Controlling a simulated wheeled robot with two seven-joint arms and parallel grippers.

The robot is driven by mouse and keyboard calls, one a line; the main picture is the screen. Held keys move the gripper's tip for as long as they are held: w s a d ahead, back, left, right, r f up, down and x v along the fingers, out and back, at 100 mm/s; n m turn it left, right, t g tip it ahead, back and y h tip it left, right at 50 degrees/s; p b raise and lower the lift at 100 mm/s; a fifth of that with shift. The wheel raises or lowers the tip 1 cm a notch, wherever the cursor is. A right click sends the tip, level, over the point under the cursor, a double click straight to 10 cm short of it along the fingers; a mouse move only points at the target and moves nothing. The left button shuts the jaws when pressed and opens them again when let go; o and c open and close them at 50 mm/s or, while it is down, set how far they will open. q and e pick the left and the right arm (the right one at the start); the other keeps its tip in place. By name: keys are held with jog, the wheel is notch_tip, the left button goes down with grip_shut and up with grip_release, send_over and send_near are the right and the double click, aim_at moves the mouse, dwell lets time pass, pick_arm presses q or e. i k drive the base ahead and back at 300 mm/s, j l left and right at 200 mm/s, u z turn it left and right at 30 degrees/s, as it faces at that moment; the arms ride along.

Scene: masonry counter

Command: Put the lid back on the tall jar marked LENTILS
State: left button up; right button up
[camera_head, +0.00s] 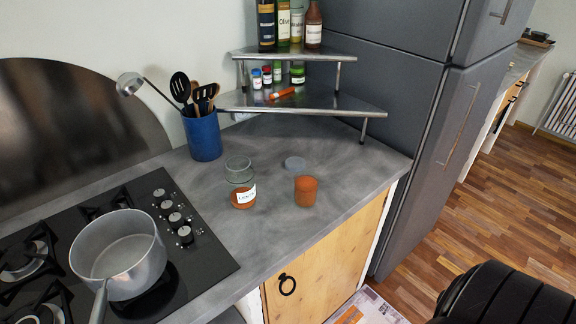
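The tall clear glass jar (241,180) with a white label, readable in part as "LENTI", stands upright on the grey counter. Orange-brown contents fill its lower part; its top is open. A flat, round, pale grey lid (295,163) lies on the counter to the right of the jar and a little farther back, apart from it. A shorter jar (306,191) with orange-brown contents stands to the right of the tall jar, in front of the lid; no label shows on it. Neither of my grippers is in view.
A gas hob (205,258) with a metal pot (118,255) lies at the left. A blue utensil holder (203,136) stands behind the jars. A two-tier metal corner shelf (345,104) with bottles and small jars is at the back, beside a grey fridge (405,60). The counter around the jars is clear.

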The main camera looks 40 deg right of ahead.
aim_at(239, 169)
jog(key=l+u, duration=0.15)
jog(key=u, duration=0.2)
jog(key=k+l+u, duration=0.1)
jog(key=u, duration=0.25)
jog(key=k+l+u, duration=0.35)
jog(key=k+l, duration=0.2)
jog(key=l, duration=0.25)
jog(key=k+l+u, duration=0.35)
jog(key=k+l, duration=0.75)
jog(key=k, duration=0.15)
